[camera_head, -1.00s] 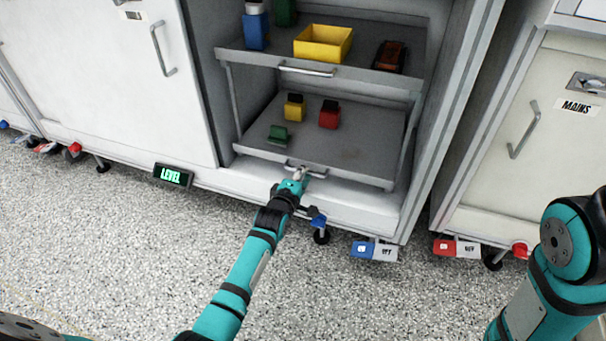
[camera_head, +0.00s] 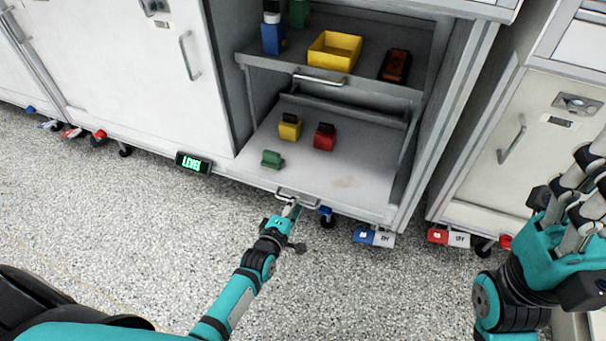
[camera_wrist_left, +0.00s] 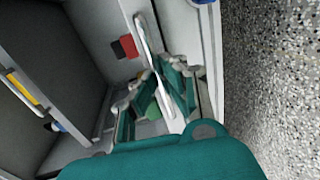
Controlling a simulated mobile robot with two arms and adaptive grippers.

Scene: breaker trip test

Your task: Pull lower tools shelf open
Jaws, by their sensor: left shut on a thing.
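The lower tools shelf (camera_head: 345,184) is a grey sliding tray, drawn part way out of the open cabinet. My left gripper (camera_head: 290,208) is shut on the metal handle (camera_head: 297,195) at its front edge. In the left wrist view, the fingers (camera_wrist_left: 160,92) close around the handle (camera_wrist_left: 150,65). On the shelf stand a yellow block (camera_head: 290,128) and a red block (camera_head: 324,138) with dark tops, and a small green item (camera_head: 271,159). My right gripper (camera_head: 575,195) is raised at the right, away from the shelf; its opening is unclear.
The upper shelf (camera_head: 362,84) holds a yellow bin (camera_head: 334,51), a dark orange-black device (camera_head: 395,67) and a blue item (camera_head: 272,36). A lit LEVEL display (camera_head: 193,163) and blue and red tags hang along the cabinet bottoms. The speckled floor ahead of the shelf is clear.

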